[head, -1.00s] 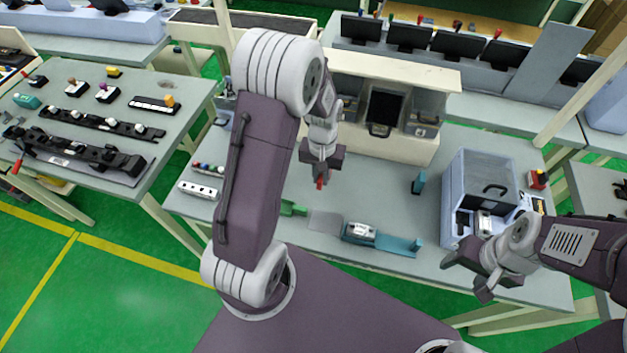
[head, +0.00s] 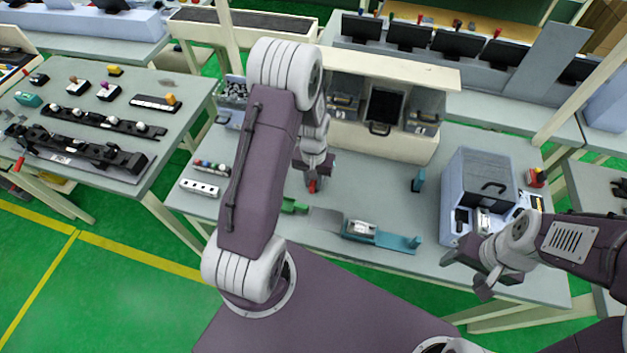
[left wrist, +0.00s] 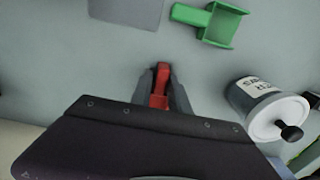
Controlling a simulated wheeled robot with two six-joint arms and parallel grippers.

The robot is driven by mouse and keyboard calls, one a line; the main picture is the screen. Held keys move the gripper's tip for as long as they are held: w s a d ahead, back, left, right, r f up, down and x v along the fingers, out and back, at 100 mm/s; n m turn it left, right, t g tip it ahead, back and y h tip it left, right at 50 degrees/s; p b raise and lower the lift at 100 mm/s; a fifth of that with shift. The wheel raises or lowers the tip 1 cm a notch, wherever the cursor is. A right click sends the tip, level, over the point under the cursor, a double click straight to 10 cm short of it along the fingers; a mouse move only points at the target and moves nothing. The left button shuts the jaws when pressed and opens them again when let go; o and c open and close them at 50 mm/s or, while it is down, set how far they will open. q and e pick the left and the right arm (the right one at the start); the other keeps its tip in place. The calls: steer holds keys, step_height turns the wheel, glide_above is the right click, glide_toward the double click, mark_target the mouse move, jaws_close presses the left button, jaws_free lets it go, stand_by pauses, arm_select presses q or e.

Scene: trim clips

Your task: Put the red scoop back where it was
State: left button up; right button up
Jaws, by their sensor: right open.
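My left gripper (head: 313,181) points down above the worktable, left of its middle. Its fingers are closed around the red scoop (head: 312,187). In the left wrist view the red scoop (left wrist: 161,84) sits between the two fingers, with much of it hidden by them and the gripper body. I cannot tell whether the scoop touches the table. A green scoop (head: 294,206) lies on the table nearby, and it also shows in the left wrist view (left wrist: 213,22). My right gripper (head: 487,277) is open and empty near the front right of the table.
A grey flat patch (head: 326,221) and a teal fixture (head: 372,233) lie along the front edge. A labelled white jar (left wrist: 266,108) stands near the left gripper. A blue-grey box (head: 481,174) stands at right, a cream shelf unit (head: 395,148) behind. The middle of the tabletop is clear.

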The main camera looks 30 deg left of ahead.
arm_select(q)
steer(key=shift+o, duration=0.7)
steer(key=shift+w, duration=0.1)
